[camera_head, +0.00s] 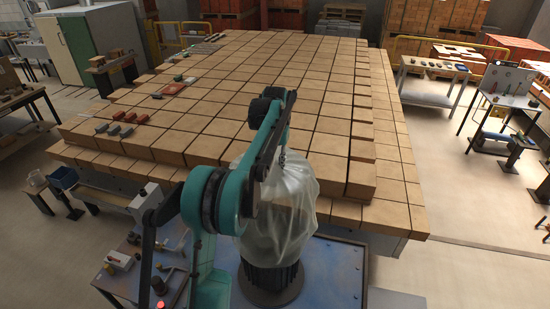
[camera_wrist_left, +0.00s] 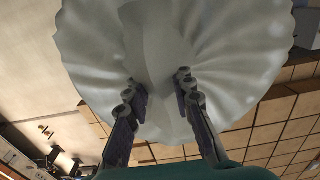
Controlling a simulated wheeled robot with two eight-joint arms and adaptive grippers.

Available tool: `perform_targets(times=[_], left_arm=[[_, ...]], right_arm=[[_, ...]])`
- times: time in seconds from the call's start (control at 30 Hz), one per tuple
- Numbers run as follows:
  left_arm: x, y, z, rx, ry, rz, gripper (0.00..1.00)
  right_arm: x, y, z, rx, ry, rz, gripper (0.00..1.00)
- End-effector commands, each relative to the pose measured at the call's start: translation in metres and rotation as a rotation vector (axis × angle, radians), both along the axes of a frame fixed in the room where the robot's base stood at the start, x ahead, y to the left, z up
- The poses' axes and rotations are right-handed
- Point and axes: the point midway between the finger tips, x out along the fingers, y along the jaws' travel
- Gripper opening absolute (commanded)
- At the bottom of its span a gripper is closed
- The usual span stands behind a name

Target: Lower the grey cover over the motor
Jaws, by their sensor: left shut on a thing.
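The grey cover (camera_head: 296,205) is a pale, thin, see-through bag with folds, at the lower middle of the head view. It hangs around the upper part of the motor (camera_head: 270,277), whose dark ribbed lower part and round base show below the hem. My left gripper (camera_head: 281,157) is at the top of the cover, partly hidden by my teal arm. In the left wrist view, the pleated cover (camera_wrist_left: 230,50) fills the top, and the two fingers of the left gripper (camera_wrist_left: 163,92) are on its near side, shut on it. My right gripper is not in view.
The motor stands on a blue-topped bench (camera_head: 325,270). Behind it is a large stack of tan hollow bricks (camera_head: 240,100), with small dark and red blocks (camera_head: 134,117) on its left edge. A grey box (camera_head: 148,200) stands left of my arm.

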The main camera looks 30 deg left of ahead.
Motion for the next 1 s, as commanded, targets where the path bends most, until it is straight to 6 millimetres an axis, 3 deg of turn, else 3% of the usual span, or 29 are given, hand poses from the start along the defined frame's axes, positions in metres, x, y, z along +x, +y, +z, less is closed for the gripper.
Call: perform_targets(times=[0.47, 1.0], left_arm=[[0.000, 0.000, -0.051, 0.000, 0.000, 0.000, 0.00], [0.000, 0.000, -0.110, 0.000, 0.000, 0.000, 0.00]], right_arm=[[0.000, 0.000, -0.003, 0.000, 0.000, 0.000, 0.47], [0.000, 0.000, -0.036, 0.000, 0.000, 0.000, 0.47]])
